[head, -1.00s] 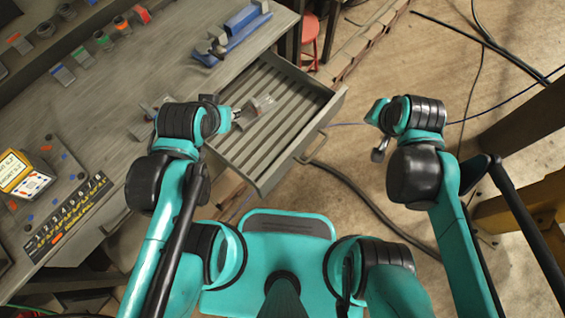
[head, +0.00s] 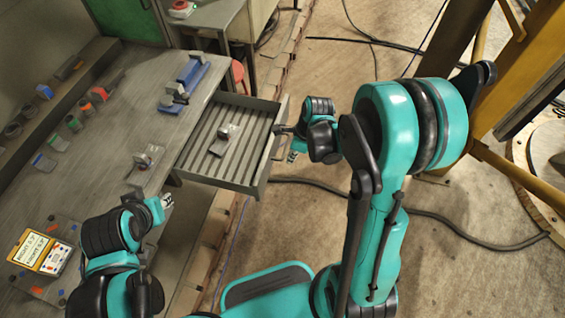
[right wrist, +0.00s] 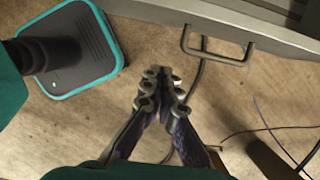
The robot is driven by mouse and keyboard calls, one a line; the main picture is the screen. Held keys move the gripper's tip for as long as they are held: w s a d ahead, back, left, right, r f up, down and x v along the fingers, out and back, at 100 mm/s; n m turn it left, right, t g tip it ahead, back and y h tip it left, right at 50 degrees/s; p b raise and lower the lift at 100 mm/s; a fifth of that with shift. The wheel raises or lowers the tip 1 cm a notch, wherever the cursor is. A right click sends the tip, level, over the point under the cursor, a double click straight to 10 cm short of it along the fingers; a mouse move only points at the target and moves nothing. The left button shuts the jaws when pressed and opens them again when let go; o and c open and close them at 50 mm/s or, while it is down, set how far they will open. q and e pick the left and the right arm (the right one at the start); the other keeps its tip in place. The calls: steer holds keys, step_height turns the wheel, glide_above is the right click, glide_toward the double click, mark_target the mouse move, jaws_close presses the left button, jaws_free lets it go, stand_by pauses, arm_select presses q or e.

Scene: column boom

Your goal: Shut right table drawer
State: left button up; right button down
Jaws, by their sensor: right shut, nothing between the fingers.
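The right table drawer (head: 245,178) is pulled out from the grey workbench (head: 130,90), with its slatted bottom showing. A small grey clamp-like object (head: 220,143) lies inside it. The drawer's bar handle (right wrist: 216,58) is on its front panel, at the top right of the right wrist view. My right gripper (head: 294,156) is just outside the drawer front, near the handle. In the right wrist view its fingers (right wrist: 160,90) are together and empty, apart from the handle. My left gripper (head: 166,201) is beside the bench's front edge; its fingers are too small to judge.
A blue tool (head: 188,78), several small parts and a yellow-framed box (head: 38,250) are on the bench. A red stool (head: 238,75) stands behind the drawer. Dark cables cross the floor, and a yellow frame (head: 500,175) stands at the right.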

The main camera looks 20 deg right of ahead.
steer(key=w+a+f+b, duration=0.3)
steer(key=a+f, duration=0.2)
steer(key=f, duration=0.3)
steer(key=shift+w+b, duration=0.25)
steer(key=shift+b, duration=0.1)
